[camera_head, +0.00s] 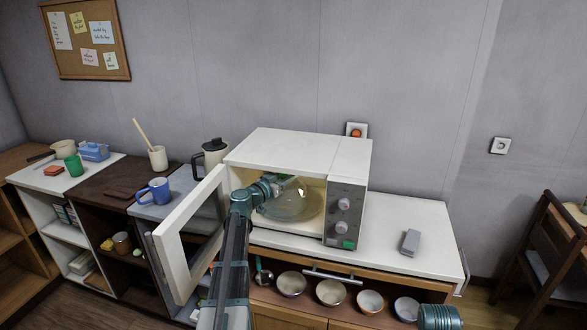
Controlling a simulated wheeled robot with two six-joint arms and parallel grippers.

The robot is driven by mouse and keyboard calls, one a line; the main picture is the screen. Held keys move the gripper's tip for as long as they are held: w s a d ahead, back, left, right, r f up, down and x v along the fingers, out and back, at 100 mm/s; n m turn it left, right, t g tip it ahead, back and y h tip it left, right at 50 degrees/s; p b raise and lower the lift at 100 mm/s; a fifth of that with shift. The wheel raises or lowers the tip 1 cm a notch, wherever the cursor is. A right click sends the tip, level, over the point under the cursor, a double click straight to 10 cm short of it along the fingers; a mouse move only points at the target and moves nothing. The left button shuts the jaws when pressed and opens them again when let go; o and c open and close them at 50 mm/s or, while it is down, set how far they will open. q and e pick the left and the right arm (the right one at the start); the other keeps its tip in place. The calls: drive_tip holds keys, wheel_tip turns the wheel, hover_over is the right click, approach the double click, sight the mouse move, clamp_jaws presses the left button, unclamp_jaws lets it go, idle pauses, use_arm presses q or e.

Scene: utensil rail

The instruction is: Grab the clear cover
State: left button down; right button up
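The clear cover (297,207) is a see-through dome inside the open white microwave (292,146). It sits low in the lit cavity, over what looks like a round plate. My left arm reaches in from the front, past the open door. My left gripper (284,184) is inside the cavity at the cover's upper left, close to its top. The fingers are small and overlap the clear dome, so I cannot tell whether they touch or grip it. Of my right arm only a teal part shows at the bottom right edge; its gripper is out of view.
The microwave door (190,232) stands open to the left, beside my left arm. A grey block (410,242) lies on the white counter (428,215) at right. A blue mug (158,190) and a kettle (212,158) stand at left.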

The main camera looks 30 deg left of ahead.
use_arm(q)
drive_tip(key=s+d, duration=0.2)
drive_tip(key=s, duration=0.9)
drive_tip(key=shift+s+d, duration=0.25)
drive_tip(key=shift+d, duration=0.1)
